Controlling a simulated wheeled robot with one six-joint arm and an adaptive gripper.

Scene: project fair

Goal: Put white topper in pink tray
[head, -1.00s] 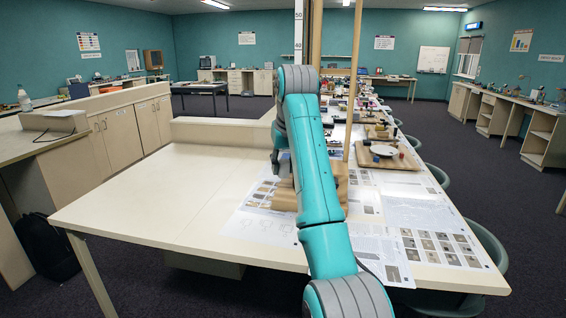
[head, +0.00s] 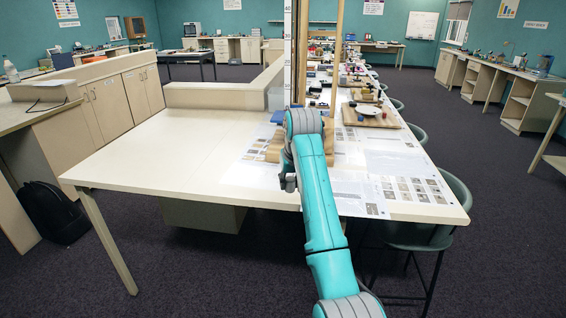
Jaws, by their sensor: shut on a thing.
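My gripper (head: 288,183) shows only as a small dark shape beside the left side of my teal arm, over the near part of the long table. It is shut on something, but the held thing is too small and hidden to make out. I cannot pick out the white topper. I cannot pick out a pink tray among the small items down the table either.
The pale table (head: 165,150) is bare on its left half. Printed sheets (head: 410,190) lie on its right. Green chairs (head: 445,215) line the right side; a black bag (head: 52,212) is on the floor.

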